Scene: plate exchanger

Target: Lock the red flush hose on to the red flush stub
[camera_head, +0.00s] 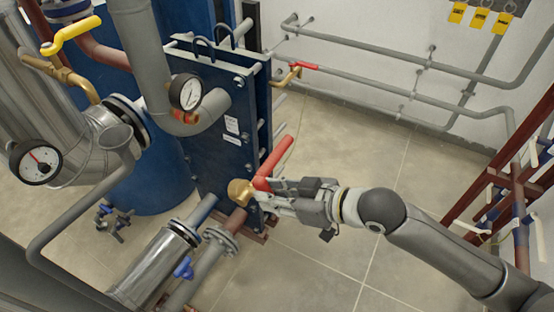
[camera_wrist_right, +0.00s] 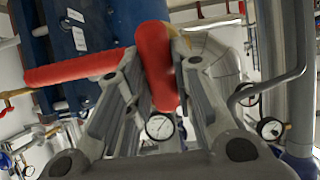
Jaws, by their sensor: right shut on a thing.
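My right gripper (camera_head: 264,192) is at the lower front corner of the blue plate exchanger (camera_head: 222,125). It is shut on a red bent piece (camera_head: 263,184), one arm of which slants up to the right. In the right wrist view, a thick red bar (camera_wrist_right: 157,65) stands between the fingers and a second red bar (camera_wrist_right: 75,72) reaches left. A brass fitting (camera_head: 240,192) shows just left of the fingertips. I cannot tell for sure whether the red piece is a hose end, stub or handle. My left gripper is not in view.
Flanged pipes (camera_head: 217,250) with a blue-handled valve (camera_head: 183,268) lie below left. A pressure gauge (camera_head: 187,92) hangs before the exchanger. A red-handled brass wall valve (camera_head: 292,72) is behind. A dark red frame (camera_head: 500,185) stands right. Tiled floor (camera_head: 345,150) is clear between.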

